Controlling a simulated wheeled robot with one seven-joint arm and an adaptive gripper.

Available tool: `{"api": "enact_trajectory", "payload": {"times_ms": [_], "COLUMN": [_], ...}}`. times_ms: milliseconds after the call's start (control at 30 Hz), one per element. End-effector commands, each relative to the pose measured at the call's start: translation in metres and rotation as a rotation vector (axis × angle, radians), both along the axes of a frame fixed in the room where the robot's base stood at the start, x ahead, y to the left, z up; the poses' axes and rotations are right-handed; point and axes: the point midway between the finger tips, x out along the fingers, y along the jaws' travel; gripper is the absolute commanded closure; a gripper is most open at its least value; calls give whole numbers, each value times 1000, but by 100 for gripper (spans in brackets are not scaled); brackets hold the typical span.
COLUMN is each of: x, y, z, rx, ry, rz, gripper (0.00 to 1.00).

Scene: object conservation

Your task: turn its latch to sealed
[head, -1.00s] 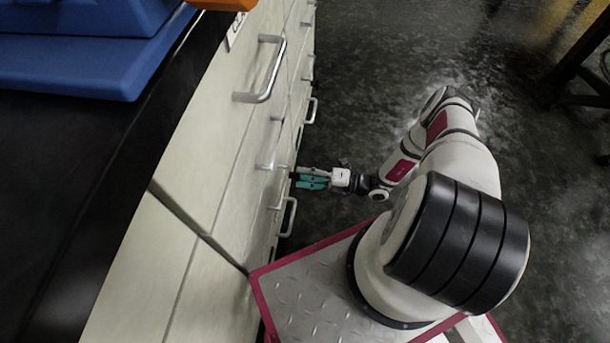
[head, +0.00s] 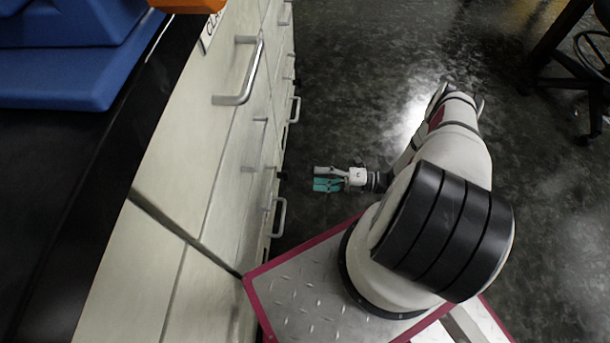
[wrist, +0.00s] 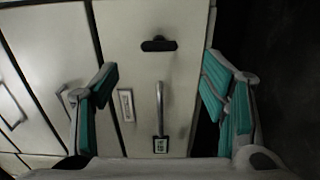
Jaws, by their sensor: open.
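My gripper (head: 327,180) is open and empty, with teal finger pads, low beside the pale cabinet fronts. A strip of dark floor shows between it and the cabinet in the head view. In the wrist view, my gripper (wrist: 160,78) faces a pale front panel, one finger on each side of the picture. A dark, horizontal latch-like piece (wrist: 158,45) sits on that panel between the fingers, apart from them. I cannot make out the latch in the head view.
Cabinet drawers with metal handles (head: 247,72) line the left side, under a black counter (head: 40,200). A blue object (head: 75,75) and part of an orange one (head: 188,4) rest on top. A dark stool or stand (head: 560,75) is at upper right. Floor (head: 350,90) is clear.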

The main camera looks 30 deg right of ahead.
Motion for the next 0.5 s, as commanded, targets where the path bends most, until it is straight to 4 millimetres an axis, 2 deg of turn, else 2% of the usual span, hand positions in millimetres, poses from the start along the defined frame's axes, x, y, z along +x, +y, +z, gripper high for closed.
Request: {"api": "enact_trajectory", "payload": {"times_ms": [33, 200, 500], "x": [-4, -14, -17], "y": [-8, -21, -25], "z": [0, 0, 0], "rx": [-1, -1, 0], "ry": [0, 0, 0], "rz": [-2, 0, 0], "gripper": [33, 33, 33]}}
